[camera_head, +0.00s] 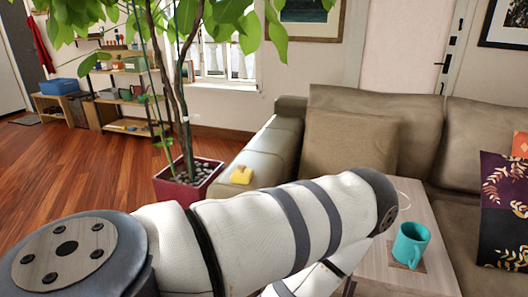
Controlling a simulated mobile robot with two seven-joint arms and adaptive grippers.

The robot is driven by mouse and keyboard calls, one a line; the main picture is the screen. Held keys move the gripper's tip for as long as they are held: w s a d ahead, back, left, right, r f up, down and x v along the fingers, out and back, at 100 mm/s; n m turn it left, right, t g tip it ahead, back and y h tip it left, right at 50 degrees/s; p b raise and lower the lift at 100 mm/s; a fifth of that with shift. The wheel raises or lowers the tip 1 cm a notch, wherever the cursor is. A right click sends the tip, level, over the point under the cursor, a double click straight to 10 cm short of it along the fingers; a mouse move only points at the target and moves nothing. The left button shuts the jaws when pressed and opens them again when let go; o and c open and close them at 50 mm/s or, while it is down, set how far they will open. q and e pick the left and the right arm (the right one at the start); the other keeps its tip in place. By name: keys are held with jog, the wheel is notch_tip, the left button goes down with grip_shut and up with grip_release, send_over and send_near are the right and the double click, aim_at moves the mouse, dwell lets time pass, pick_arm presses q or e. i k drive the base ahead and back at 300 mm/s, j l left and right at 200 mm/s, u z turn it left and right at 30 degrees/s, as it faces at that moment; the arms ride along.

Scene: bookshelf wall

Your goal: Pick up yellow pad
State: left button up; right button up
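A small yellow pad (241,175) lies on the near end of the sofa's left armrest (262,155). My white and grey arm crosses the lower middle of the head view, passing in front of the sofa and close below the pad in the picture. The arm and the pad look apart. Neither gripper shows in this view, so I cannot see what they hold.
A wooden side table (425,282) stands at the right with a teal mug (410,243) on a coaster. A potted plant (186,185) stands left of the armrest, its leaves hanging overhead. Wooden floor (90,165) is open at the left. Shelves (125,90) stand behind.

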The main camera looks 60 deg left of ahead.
aim_at(242, 175)
jog(key=u, duration=2.15)
